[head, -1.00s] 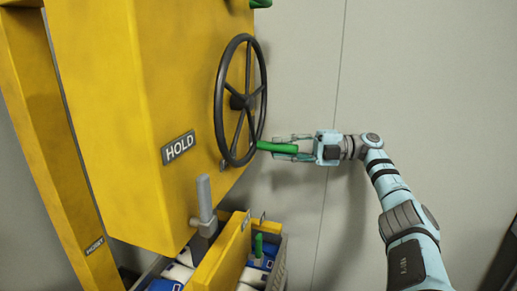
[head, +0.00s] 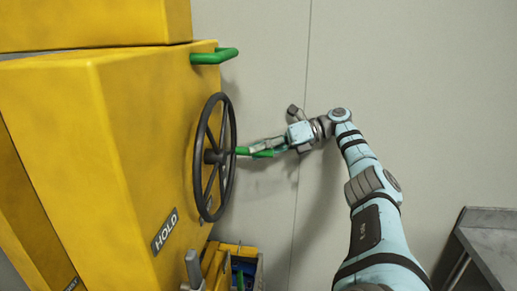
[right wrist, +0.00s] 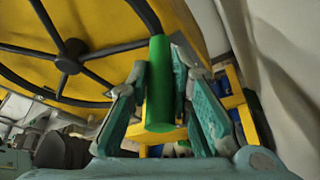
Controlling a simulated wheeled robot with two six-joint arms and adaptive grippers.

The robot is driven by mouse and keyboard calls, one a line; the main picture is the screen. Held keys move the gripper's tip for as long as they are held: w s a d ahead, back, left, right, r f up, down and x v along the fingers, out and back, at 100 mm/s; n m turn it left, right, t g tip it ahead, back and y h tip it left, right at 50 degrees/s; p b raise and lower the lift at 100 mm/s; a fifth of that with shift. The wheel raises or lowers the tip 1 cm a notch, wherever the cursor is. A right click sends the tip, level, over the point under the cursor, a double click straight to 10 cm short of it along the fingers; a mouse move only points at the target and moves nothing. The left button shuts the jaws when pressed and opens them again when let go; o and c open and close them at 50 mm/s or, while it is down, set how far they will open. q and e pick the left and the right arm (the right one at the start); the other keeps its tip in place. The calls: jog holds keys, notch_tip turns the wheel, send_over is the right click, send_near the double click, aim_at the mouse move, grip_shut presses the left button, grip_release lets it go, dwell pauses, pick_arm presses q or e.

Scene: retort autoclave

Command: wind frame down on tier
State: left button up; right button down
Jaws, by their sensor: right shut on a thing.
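A dark handwheel (head: 199,150) stands upright on the right side of the yellow housing marked HOLD (head: 140,150). A green handle (head: 243,151) sticks out from its rim, at about the height of the hub. My right gripper (head: 262,150) is shut around this handle. In the right wrist view the green handle (right wrist: 159,85) stands between the two fingers, with the wheel's spokes and rim (right wrist: 125,46) behind it. The frame and tier are mostly out of sight; only part of a yellow and grey assembly (head: 240,250) shows below the wheel. My left gripper is not in view.
A fixed green bar handle (head: 214,57) juts from the housing above the wheel. A grey post (head: 193,268) stands below the HOLD plate. A plain wall (head: 400,80) is behind my arm. A metal table (head: 490,240) is at the lower right.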

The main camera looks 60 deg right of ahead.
jog(key=shift+r, duration=0.4)
jog(key=shift+d, duration=0.1)
jog(key=c, duration=1.4)
grip_release()
jog(key=shift+c, duration=0.2)
notch_tip(320, 180, up, 10)
jog(key=shift+f, duration=0.1)
